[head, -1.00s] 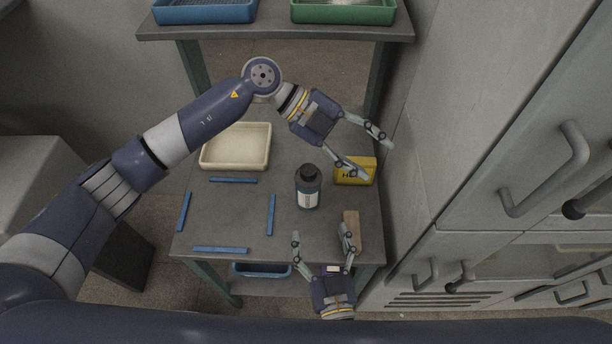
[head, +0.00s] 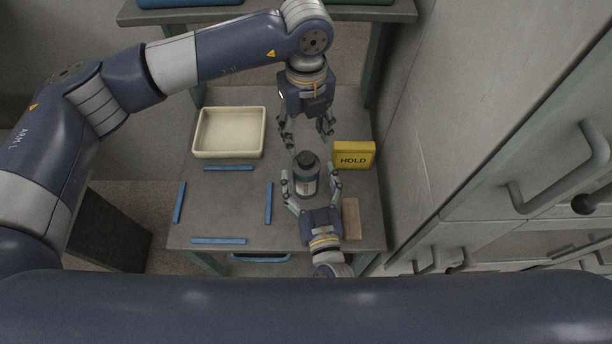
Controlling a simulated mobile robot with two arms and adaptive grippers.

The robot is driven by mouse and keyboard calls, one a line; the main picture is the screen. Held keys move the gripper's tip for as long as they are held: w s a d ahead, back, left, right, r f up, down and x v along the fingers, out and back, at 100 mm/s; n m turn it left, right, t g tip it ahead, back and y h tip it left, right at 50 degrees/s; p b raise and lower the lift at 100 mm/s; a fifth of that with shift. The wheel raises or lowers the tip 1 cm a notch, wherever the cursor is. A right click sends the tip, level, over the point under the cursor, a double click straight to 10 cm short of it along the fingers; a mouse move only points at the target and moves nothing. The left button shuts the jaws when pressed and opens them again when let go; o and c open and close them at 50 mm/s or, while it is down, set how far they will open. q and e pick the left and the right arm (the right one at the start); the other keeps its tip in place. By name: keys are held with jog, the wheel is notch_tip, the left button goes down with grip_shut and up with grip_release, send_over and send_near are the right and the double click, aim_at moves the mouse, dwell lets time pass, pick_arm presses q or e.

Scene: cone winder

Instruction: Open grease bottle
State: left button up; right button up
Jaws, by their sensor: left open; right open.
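The grease bottle (head: 306,181) is dark with a pale label and a dark cap (head: 306,160). It stands upright on the grey table (head: 222,205). My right gripper (head: 311,179) is open, with one finger on each side of the bottle's body. I cannot tell whether the fingers touch it. My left gripper (head: 307,142) is open and points down toward the cap from the far side. Its fingers are spread and empty, apart from the cap.
A cream tray (head: 229,153) sits at the table's back left. A yellow HOLD block (head: 353,155) stands right of the bottle. A tan block (head: 351,218) lies near the front right. Blue strips (head: 268,203) mark the left area. Grey cabinets (head: 480,150) line the right side.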

jog(key=shift+x, duration=1.5)
